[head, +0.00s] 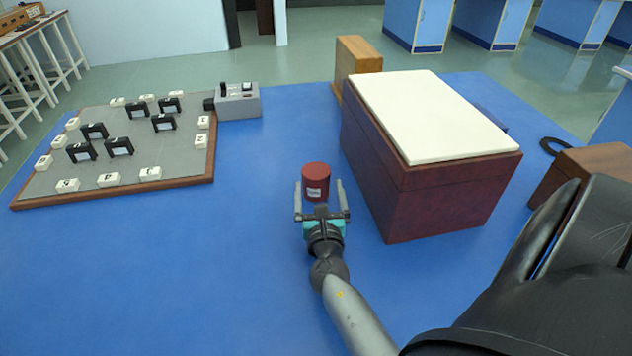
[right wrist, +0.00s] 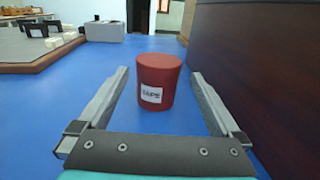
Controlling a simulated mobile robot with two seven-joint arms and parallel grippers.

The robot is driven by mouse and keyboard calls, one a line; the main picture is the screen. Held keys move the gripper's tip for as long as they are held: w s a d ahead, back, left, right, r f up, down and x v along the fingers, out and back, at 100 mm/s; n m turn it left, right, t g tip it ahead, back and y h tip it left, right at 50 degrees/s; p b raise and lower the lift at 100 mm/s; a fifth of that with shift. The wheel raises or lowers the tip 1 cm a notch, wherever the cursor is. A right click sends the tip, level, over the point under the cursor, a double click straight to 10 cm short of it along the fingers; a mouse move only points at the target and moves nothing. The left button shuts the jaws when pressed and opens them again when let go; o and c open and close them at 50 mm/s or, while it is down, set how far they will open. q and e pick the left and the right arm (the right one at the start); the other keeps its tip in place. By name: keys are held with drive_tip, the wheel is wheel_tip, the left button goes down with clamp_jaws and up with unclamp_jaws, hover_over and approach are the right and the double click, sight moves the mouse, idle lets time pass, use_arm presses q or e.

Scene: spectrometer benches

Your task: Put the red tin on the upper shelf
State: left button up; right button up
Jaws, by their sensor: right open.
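The red tin (head: 316,177) stands upright on the blue table top, left of a large dark red box. It has a small white label, which faces me in the right wrist view (right wrist: 158,80). My right gripper (head: 320,190) is open, with one finger to each side of the tin's near side. In the right wrist view the tin stands just beyond and between the fingertips (right wrist: 159,76), with gaps on both sides. My left gripper is not in view. I cannot make out an upper shelf in these frames.
The dark red box (head: 440,195) with a cream top (head: 430,115) stands close right of my gripper. A grey board (head: 60,170) with black and white blocks lies at left, beside a grey device (head: 238,103). The table's front left is clear.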

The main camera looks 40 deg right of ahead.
drive_tip(key=shift+b+x, duration=0.4)
drive_tip(key=shift+x, duration=2.25)
drive_tip(key=c, duration=1.3)
